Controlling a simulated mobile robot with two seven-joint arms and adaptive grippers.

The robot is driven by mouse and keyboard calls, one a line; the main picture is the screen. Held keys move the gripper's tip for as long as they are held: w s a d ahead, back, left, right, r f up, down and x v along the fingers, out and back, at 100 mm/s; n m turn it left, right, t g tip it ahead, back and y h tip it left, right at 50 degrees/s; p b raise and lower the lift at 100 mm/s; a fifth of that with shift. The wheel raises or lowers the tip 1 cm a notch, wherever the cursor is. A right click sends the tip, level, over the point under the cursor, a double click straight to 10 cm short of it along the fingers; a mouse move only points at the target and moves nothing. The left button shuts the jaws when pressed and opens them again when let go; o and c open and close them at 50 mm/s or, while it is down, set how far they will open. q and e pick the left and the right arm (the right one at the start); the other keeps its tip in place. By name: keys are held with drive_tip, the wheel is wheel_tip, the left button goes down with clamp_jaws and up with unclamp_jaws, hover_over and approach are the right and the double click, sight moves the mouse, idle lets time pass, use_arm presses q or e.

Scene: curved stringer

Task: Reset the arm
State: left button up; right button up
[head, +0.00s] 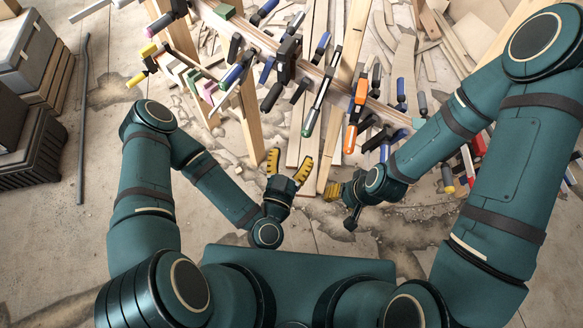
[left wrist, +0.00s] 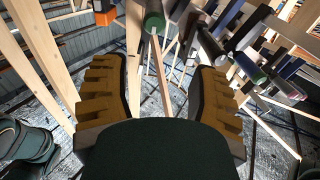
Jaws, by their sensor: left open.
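My left gripper (head: 288,168) is open and empty, in front of the clamped wooden stringer, with its yellow-padded fingers apart. In the left wrist view its two fingers (left wrist: 160,72) stand wide apart with nothing between the pads. My right gripper (head: 341,203) is to the right of the left one, with a yellow pad showing. Its fingers are seen at an angle, so its opening is unclear. The curved stringer (head: 313,72) runs across the top of the head view and carries many clamps. Both arms are bent in front of my body.
A green-handled clamp (head: 315,108) and an orange clamp (head: 357,96) hang from the stringer toward my grippers. Wooden posts (head: 250,120) stand below it. Dark crates (head: 38,150) are at the left. Wood scraps litter the floor behind; the floor at left is mostly clear.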

sight(305, 137)
use_arm(q)
drive_tip(key=shift+s+d+f+g, duration=0.1)
drive_tip(key=shift+s+f+g, duration=0.15)
drive_tip(key=shift+s+f, duration=0.3)
drive_tip(key=shift+s+d+f+g, duration=0.1)
drive_tip(key=shift+s+f+g, duration=0.2)
drive_tip(key=shift+s, duration=0.35)
drive_tip(key=p+x, duration=0.1)
drive_tip(key=x, duration=0.2)
drive_tip(key=p+x, duration=0.1)
drive_tip(key=x, duration=0.3)
drive_tip(key=shift+w+r, duration=0.2)
drive_tip(key=shift+w, duration=0.05)
drive_tip(key=shift+w+d+f, duration=0.1)
drive_tip(key=shift+w+f, duration=0.15)
drive_tip(key=shift+f, duration=0.05)
